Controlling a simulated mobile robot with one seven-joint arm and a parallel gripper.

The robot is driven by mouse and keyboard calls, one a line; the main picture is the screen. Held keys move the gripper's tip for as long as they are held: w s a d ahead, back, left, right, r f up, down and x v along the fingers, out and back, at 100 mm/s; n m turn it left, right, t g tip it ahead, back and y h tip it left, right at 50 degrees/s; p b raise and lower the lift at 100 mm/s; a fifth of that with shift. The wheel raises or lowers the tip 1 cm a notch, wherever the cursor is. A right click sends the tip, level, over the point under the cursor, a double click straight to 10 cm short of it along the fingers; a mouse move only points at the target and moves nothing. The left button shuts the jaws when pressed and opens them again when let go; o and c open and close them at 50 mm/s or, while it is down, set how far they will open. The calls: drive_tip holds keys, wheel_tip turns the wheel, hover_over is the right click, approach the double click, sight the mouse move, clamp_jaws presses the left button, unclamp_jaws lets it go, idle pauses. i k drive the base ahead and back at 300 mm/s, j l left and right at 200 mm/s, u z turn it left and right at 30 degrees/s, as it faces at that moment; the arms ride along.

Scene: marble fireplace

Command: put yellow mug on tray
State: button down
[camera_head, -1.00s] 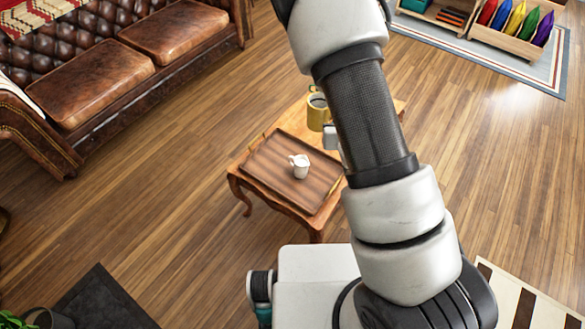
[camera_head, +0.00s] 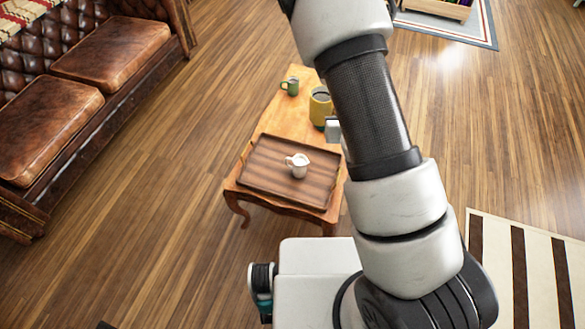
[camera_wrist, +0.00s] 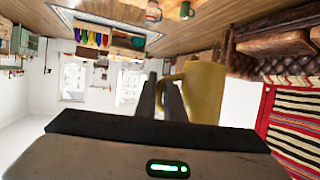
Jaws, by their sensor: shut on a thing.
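The yellow mug (camera_head: 320,108) is upright with dark contents, over the far part of the wooden table in the head view. In the wrist view the yellow mug (camera_wrist: 206,92) is large, just right of the fingers. My gripper (camera_wrist: 163,85) is shut on its handle. In the head view most of the gripper is hidden behind my arm. The brown wooden tray (camera_head: 262,180) lies on the near end of the table, nearer to me than the mug. A small white jug (camera_head: 298,165) stands on the tray.
A green mug (camera_head: 291,86) stands on the table (camera_head: 297,122) beyond the tray, left of the yellow mug. The tray is bare around the white jug. A brown leather sofa (camera_head: 60,120) is at the left, with open floor between. A striped rug (camera_head: 530,270) lies at the right.

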sight(273, 160)
drive_tip(key=j+z, duration=0.25)
drive_tip(key=j, duration=0.2)
drive_tip(key=j+z, duration=0.25)
drive_tip(key=j, duration=0.2)
drive_tip(key=i+j+u, duration=0.1)
drive_tip(key=j, duration=0.3)
drive_tip(key=i+j+u, duration=0.1)
drive_tip(key=j, duration=0.35)
